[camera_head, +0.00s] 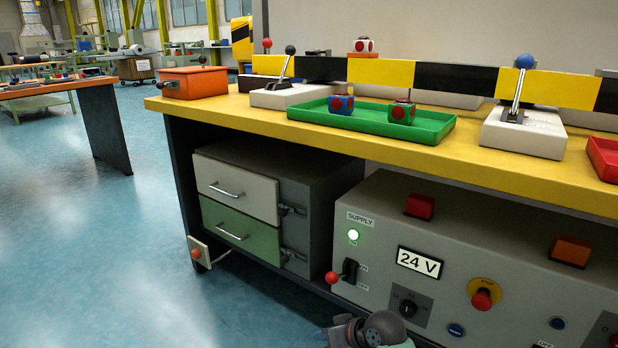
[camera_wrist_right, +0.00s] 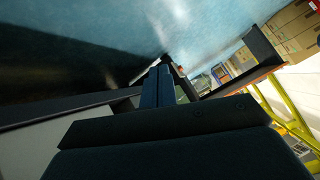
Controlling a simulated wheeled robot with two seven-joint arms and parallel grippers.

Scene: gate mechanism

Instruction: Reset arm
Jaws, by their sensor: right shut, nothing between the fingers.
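My right gripper (camera_wrist_right: 166,68) shows in the right wrist view as two dark fingers side by side, shut with nothing between them. In the head view a grey rounded part of my right arm shows at the bottom edge, in front of the control panel (camera_head: 450,275) below the bench. My left gripper is not in view. On the yellow bench (camera_head: 240,112) are a blue-knobbed lever (camera_head: 522,75) on a white base and a dark-knobbed lever (camera_head: 287,62) on another white base. A yellow-and-black barrier (camera_head: 380,72) runs behind them.
A green tray (camera_head: 425,128) holds a blue cube (camera_head: 341,104) and a green cube (camera_head: 402,112). An orange box (camera_head: 194,83) stands at the bench's left end, and a red tray (camera_head: 606,158) at right. A drawer cabinet (camera_head: 240,205) stands below.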

